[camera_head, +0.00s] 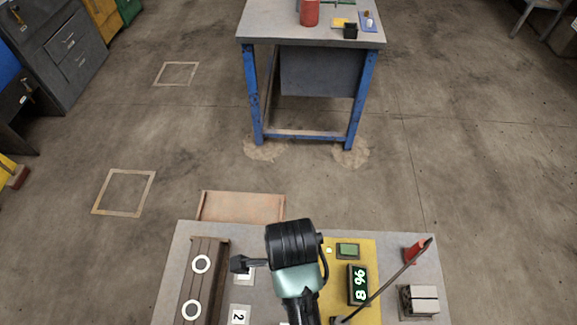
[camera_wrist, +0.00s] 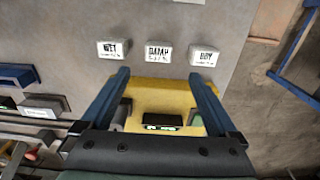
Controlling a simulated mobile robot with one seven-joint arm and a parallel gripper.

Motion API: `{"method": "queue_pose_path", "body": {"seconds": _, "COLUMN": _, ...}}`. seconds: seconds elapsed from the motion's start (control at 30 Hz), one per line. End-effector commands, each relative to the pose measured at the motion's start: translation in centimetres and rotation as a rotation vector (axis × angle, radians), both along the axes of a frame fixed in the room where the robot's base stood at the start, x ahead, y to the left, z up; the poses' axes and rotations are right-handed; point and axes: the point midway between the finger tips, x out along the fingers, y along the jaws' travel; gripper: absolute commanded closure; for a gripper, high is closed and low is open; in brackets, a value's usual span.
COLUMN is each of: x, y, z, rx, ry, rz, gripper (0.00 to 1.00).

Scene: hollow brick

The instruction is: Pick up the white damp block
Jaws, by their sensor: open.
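The white damp block (camera_wrist: 158,53), marked DAMP, lies on the grey tabletop in the wrist view. It is in the middle of a row of three similar white blocks, between the WET block (camera_wrist: 113,50) and the DRY block (camera_wrist: 204,56). My gripper (camera_wrist: 160,72) is open, with its two blue fingers apart and nothing between the tips. In the picture, the damp block shows just beyond the tips, between their lines; I cannot tell the height gap. In the head view my arm covers part of the table, and I cannot make out the damp block there.
A yellow panel (camera_head: 370,246) carries a digital display (camera_head: 358,285). A brown rail with two white rings (camera_head: 203,275) lies left of my arm. A red object (camera_head: 414,251) and a grey box (camera_head: 420,302) stand right. A blue-legged table (camera_head: 259,29) stands beyond open floor.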

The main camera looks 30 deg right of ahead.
Motion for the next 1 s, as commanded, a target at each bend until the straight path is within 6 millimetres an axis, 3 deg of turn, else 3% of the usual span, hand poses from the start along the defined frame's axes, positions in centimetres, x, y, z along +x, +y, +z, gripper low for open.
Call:
{"method": "queue_pose_path", "body": {"seconds": 0.2, "x": 0.0, "y": 0.1, "z": -4.0, "rx": 0.000, "ry": -0.001, "rz": 0.004, "gripper": 0.05}}
{"method": "queue_pose_path", "body": {"seconds": 0.47, "x": 0.0, "y": 0.2, "z": -5.9, "rx": 0.000, "ry": -0.002, "rz": 0.005, "gripper": 0.05}}
{"method": "queue_pose_path", "body": {"seconds": 0.7, "x": -0.2, "y": 0.6, "z": -9.3, "rx": -0.001, "ry": -0.003, "rz": 0.006, "gripper": 0.05}}
{"method": "queue_pose_path", "body": {"seconds": 1.0, "x": -0.2, "y": 0.5, "z": -10.4, "rx": -0.002, "ry": -0.006, "rz": 0.006, "gripper": 0.05}}
